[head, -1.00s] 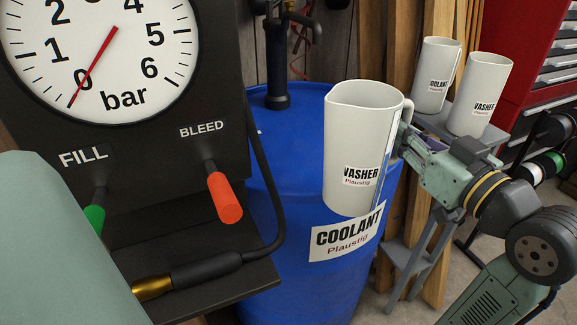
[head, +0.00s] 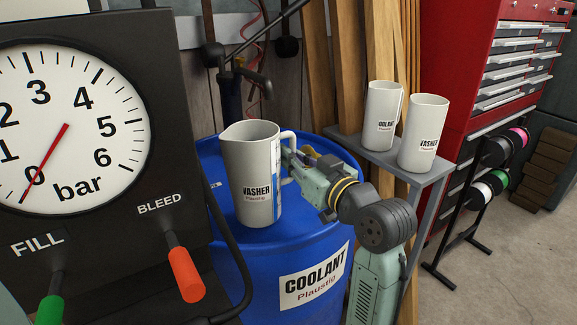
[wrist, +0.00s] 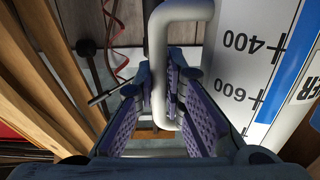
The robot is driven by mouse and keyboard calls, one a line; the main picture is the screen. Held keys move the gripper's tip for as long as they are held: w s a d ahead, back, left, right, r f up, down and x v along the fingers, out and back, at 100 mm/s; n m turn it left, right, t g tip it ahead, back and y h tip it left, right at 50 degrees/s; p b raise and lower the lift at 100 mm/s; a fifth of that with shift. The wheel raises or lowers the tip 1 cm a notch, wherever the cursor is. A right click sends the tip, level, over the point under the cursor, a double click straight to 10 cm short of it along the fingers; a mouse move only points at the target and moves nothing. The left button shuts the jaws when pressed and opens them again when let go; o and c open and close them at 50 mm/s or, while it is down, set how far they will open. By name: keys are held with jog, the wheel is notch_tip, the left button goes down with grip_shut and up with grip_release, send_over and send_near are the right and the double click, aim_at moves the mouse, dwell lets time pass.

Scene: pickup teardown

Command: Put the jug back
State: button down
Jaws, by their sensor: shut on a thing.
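The held jug (head: 252,165) is pale grey, upright and labelled WASHER Plaustig, with a blue strip on its side. It appears over the top of the blue barrel (head: 315,265); I cannot tell whether its base touches. My gripper (head: 287,170) is shut on its handle from the right. In the wrist view the handle (wrist: 182,12) runs between my gripper's fingers (wrist: 160,105), and the jug's wall (wrist: 245,65) with its scale marks stands at right. Two similar jugs, one labelled COOLANT (head: 381,115) and one WASHER (head: 423,130), stand on a grey stand (head: 415,177).
A black panel (head: 180,90) with a bar gauge (head: 70,120), a green FILL handle (head: 50,308) and an orange BLEED handle (head: 186,274) stands at left. A pump (head: 232,95) rises behind the jug. A red tool cabinet (head: 465,60) and a spool rack (head: 470,205) are at right.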

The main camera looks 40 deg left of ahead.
jog(key=shift+w+a+r, duration=0.1)
jog(key=shift+w+a, duration=0.05)
jog(key=shift+a, duration=0.25)
jog(key=shift+a+f+p, duration=0.15)
jog(key=shift+f+p, duration=0.1)
jog(key=shift+f, duration=0.65)
jog(key=shift+a+f+p, duration=0.1)
jog(key=shift+f+p, duration=0.15)
jog(key=shift+f, duration=0.75)
jog(key=shift+f, duration=0.15)
jog(key=c, duration=1.7)
grip_release()
jog(key=b+v, duration=0.2)
jog(key=v, duration=1)
jog(key=shift+b, duration=0.4)
